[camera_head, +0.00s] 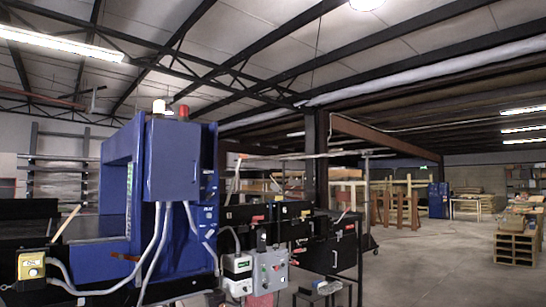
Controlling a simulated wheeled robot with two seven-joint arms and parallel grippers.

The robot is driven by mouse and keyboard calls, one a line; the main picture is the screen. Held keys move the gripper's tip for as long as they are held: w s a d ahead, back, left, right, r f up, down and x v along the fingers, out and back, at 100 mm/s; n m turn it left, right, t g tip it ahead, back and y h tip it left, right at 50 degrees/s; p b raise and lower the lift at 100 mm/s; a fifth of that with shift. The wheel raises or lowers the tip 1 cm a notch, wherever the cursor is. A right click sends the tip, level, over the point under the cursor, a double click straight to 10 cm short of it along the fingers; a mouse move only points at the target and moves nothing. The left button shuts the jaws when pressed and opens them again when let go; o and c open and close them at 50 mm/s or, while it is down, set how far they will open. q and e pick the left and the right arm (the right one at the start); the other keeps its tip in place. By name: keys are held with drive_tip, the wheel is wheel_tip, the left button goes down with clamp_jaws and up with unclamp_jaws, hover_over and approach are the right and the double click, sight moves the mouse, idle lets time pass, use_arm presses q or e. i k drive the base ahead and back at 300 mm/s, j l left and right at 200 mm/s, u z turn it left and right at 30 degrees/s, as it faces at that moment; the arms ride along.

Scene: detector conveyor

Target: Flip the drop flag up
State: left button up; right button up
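A blue metal detector (172,170) with a square arch stands across a black conveyor (25,215) on the left. A pale tan stick (65,222) stands tilted at the conveyor on the left, its top leaning right. A small red-orange piece (124,257) shows low on the detector's arch. I cannot tell for sure which part is the drop flag. Neither of my grippers is in view.
A yellow control box (31,265) is at lower left. Grey control boxes (271,268) hang on the near side, with loose conduits (150,255) in front of the detector. The concrete floor (430,265) on the right is open, with stacked pallets (516,246) at its edge.

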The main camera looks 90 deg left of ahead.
sight(241, 156)
drive_tip(key=u, duration=3.1)
drive_tip(key=i+z, duration=0.15)
drive_tip(key=z, duration=0.15)
drive_tip(key=i, duration=5.2)
drive_tip(key=u, duration=0.55)
